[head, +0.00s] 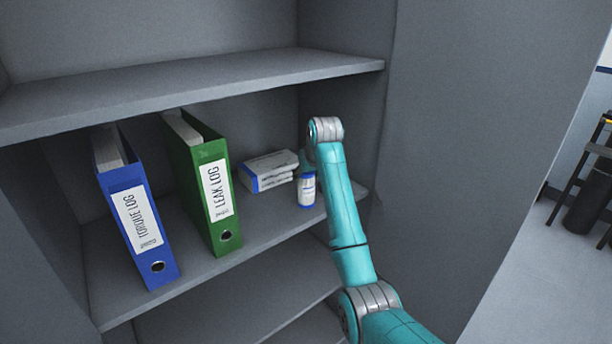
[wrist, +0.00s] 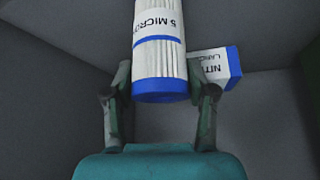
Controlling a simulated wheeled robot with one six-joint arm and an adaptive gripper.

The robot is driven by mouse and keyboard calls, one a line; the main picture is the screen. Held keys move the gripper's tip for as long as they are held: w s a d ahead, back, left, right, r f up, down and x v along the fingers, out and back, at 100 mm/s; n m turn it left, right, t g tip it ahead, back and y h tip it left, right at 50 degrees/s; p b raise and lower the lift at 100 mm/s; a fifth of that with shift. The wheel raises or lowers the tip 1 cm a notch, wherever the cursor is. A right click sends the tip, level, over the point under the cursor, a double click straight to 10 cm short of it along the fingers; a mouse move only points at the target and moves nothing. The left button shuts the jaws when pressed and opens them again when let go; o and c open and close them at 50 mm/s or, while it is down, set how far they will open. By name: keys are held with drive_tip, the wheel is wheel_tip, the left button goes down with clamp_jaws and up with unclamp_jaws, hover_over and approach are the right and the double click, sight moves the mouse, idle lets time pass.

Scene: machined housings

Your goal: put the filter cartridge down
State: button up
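The filter cartridge (head: 306,190) is white with a blue band at its end and stands about upright over the right part of the middle shelf (head: 262,226). I cannot tell whether its base touches the shelf. In the wrist view the cartridge (wrist: 160,50) shows its pleated side, "5 MICRON" lettering and blue end cap. My gripper (wrist: 160,82) has one finger on each side of it, close against its sides, and appears shut on it. In the head view the fingers are mostly hidden by my wrist.
A green binder (head: 208,185) and a blue binder (head: 135,215) stand further left. An upper shelf (head: 190,88) hangs above, and the cabinet's side wall is close on the right.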

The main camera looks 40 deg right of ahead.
drive_tip(key=o, duration=0.4)
drive_tip(key=shift+o, duration=0.2)
drive_tip(key=v, duration=1.2)
drive_tip(key=shift+r, duration=0.2)
drive_tip(key=shift+s, duration=0.1)
